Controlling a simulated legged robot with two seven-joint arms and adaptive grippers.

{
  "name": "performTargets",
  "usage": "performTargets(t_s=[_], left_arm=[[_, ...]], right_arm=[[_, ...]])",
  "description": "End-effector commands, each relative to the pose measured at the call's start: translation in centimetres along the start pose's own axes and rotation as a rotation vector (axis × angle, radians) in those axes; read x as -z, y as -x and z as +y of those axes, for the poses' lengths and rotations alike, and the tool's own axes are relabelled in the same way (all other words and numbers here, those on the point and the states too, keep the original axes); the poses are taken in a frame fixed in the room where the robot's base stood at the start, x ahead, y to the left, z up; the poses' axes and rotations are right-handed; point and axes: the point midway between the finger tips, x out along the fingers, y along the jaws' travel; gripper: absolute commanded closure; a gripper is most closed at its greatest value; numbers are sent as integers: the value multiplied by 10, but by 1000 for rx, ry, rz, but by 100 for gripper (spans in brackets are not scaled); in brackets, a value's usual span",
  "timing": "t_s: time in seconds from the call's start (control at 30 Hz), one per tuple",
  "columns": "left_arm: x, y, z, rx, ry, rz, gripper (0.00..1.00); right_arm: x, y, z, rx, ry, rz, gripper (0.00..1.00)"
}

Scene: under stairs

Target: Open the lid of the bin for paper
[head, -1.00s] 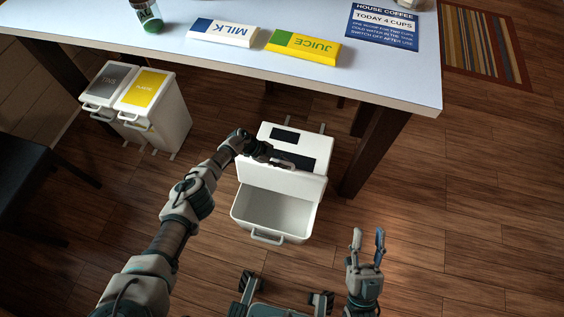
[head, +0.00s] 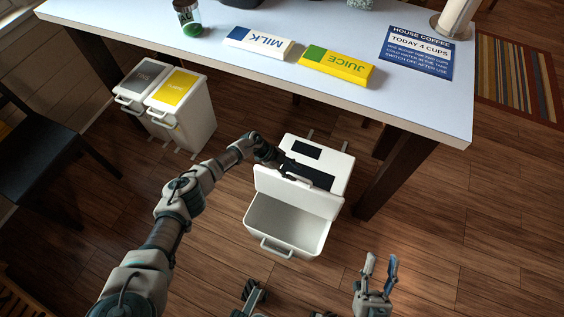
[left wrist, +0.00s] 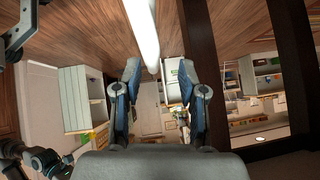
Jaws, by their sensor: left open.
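A white bin (head: 293,252) with a front handle stands open on the floor, its empty inside showing. Its lid (head: 296,197) is raised and tilted back at the rear of the opening. Dark panels show behind the lid; I cannot read a paper label. My left gripper (head: 289,171) is at the lid's top edge, and I cannot tell whether it touches. In the left wrist view the left gripper's (left wrist: 161,82) fingers are apart, with a white bar (left wrist: 143,35) ahead. My right gripper (head: 379,270) is open and empty, low and right of the bin.
Two bins, one with a grey label (head: 145,77) and one with a yellow label (head: 176,88), stand closed at left. A dark chair (head: 40,160) is at left.

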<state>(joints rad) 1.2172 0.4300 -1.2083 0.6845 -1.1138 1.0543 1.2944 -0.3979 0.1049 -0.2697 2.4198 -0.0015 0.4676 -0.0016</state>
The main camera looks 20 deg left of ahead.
Motion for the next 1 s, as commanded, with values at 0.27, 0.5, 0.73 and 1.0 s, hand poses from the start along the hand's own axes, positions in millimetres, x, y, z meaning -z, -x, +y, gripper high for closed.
performTargets(t_s=[0.27,0.5,0.73,1.0], left_arm=[[0,59,-2,3,0,-1,59],[0,73,-2,1,0,0,59],[0,73,-2,2,0,0,59],[0,73,-1,2,-1,1,59]], right_arm=[[0,0,0,0,0,0,60],[0,0,0,0,-1,0,60],[-2,-1,1,0,-1,-4,60],[-2,-2,1,-1,-1,-3,60]])
